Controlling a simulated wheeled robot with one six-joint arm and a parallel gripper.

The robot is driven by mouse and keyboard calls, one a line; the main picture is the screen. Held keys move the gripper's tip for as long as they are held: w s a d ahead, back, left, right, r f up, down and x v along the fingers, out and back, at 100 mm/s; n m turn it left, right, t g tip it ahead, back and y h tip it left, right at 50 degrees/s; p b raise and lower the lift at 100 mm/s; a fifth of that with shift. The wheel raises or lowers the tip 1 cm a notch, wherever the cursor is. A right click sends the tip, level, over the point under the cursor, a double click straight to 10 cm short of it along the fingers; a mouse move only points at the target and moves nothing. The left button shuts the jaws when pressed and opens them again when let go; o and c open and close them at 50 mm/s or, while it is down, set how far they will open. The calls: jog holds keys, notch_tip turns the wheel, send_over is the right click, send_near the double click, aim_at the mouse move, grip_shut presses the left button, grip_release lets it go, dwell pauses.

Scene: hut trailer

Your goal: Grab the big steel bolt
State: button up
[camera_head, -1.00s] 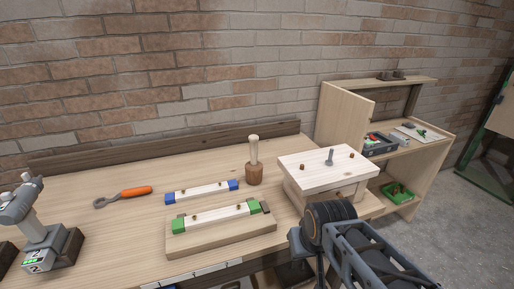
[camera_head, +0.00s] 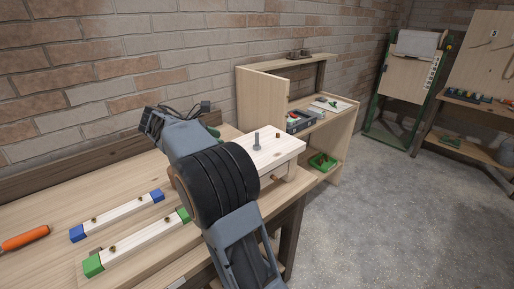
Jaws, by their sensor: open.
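The big steel bolt (camera_head: 256,140) stands upright in the top of a pale wooden block (camera_head: 285,146), near the bench's right end. It is grey, and its upper part shows clearly. My arm rises in front of the bench, left of the bolt. My gripper (camera_head: 178,114) is at the arm's upper end, above the bench and left of the bolt, apart from it. It is partly hidden by my arm and small in the picture, so the fingertips are not clear. Nothing can be seen held in it. My arm covers the block's left part.
Two pale bars with blue ends (camera_head: 158,196) and green ends (camera_head: 93,264) lie on the bench (camera_head: 50,197). An orange-handled tool (camera_head: 24,239) is at the left edge. A wooden shelf unit (camera_head: 264,104) holding a grey tray stands behind the block. Open floor (camera_head: 380,220) lies right.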

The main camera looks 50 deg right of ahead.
aim_at(257, 146)
jog(key=d, duration=0.1)
jog(key=w+d+g+h, duration=0.1)
jog(key=d, duration=0.1)
jog(key=shift+d+n+g, duration=0.25)
jog(key=shift+n+g, duration=0.05)
jog(key=shift+n, duration=0.1)
jog(key=x, duration=0.6)
jog(key=shift+s+d+r+b, duration=0.15)
jog(key=shift+d+b, duration=0.2)
jog(key=shift+b, duration=0.05)
jog(key=shift+r+x, duration=0.2)
jog(key=shift+x, duration=2.9)
jog(key=shift+s, duration=0.1)
jog(key=shift+c, duration=0.2)
grip_shut()
